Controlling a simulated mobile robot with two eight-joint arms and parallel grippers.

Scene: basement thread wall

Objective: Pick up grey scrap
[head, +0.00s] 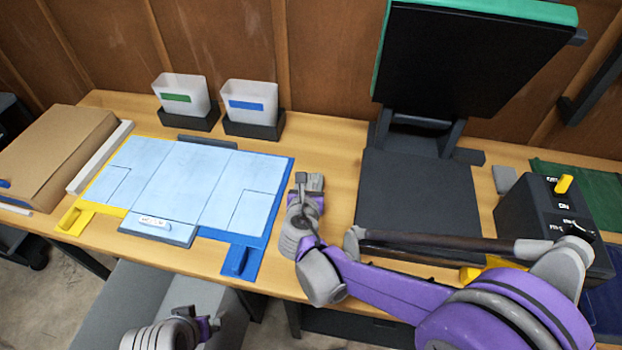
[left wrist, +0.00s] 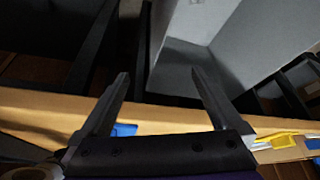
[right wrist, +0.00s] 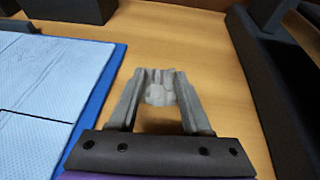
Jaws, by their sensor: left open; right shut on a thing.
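The grey scrap (right wrist: 160,94) is a small pale grey piece between the fingertips of my right gripper (right wrist: 156,78) in the right wrist view. The fingers are shut on it, low over the bare wood beside the blue mat edge; I cannot tell whether it touches the table. In the head view my right gripper (head: 310,181) is right of the blue mat, and the scrap is hard to tell from the fingers there. My left gripper (left wrist: 160,75) is open and empty in the left wrist view. In the head view the left arm is at the bottom, in front of the table.
A light blue mat (head: 180,182) with yellow and blue corner pieces covers the table's left middle. Two white bins (head: 249,97) stand behind it. A black press-like machine (head: 418,195) and a black control box (head: 540,222) stand right. A cardboard box (head: 55,150) lies far left.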

